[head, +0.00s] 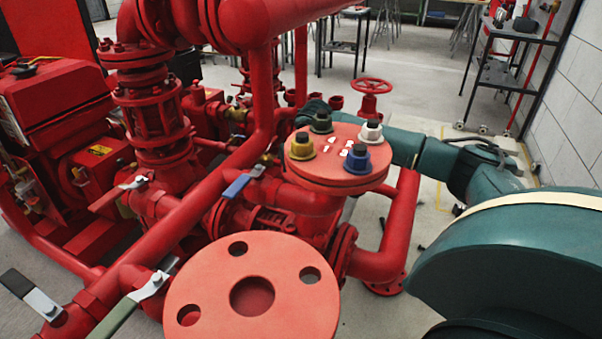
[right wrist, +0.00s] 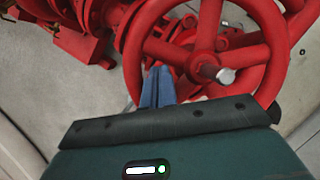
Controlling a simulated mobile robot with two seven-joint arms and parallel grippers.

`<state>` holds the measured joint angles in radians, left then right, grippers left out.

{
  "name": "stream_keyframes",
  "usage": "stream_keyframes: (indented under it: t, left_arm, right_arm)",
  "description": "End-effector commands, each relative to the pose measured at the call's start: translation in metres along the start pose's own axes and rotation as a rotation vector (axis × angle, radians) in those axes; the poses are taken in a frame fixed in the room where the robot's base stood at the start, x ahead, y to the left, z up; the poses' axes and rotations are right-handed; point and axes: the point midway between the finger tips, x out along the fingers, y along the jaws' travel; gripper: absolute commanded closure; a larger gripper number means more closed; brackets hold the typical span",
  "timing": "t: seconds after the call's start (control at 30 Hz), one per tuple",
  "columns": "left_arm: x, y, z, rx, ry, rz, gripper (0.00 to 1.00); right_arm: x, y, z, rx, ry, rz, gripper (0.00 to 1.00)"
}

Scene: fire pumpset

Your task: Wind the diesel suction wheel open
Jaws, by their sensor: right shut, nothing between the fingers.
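A red spoked handwheel (right wrist: 267,78) with a silver shaft end at its hub fills the upper right of the right wrist view. My right gripper (right wrist: 158,72) is shut, its blue fingers together and empty. The fingertips are at the wheel's lower left, overlapping the rim in the picture; I cannot tell whether they touch it. In the head view my right arm reaches in from the right, and its gripper is hidden behind the round flange. My left gripper is not in view.
A red flange (head: 337,145) with yellow, green, white and blue caps stands mid-view. A large holed flange (head: 252,290) is nearest. Lever valves, including a blue-handled one (head: 243,182), and thick red pipes crowd the left. A dark metal cart (head: 508,75) stands back right.

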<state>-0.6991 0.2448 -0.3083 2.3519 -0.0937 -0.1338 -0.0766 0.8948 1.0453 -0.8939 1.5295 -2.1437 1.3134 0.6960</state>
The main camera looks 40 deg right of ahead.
Motion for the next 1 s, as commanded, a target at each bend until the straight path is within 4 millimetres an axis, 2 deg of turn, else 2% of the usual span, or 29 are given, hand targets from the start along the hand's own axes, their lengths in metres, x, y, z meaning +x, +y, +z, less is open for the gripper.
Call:
stream_keyframes:
  t: [0.7, 1.0]
  left_arm:
    - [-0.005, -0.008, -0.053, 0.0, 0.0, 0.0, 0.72]
    - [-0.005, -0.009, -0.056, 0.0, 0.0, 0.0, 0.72]
  right_arm:
    - [-0.068, -0.001, 0.029, 0.0, -0.002, -0.001, 1.0]
    - [-0.073, -0.001, 0.031, 0.0, -0.002, -0.001, 1.0]
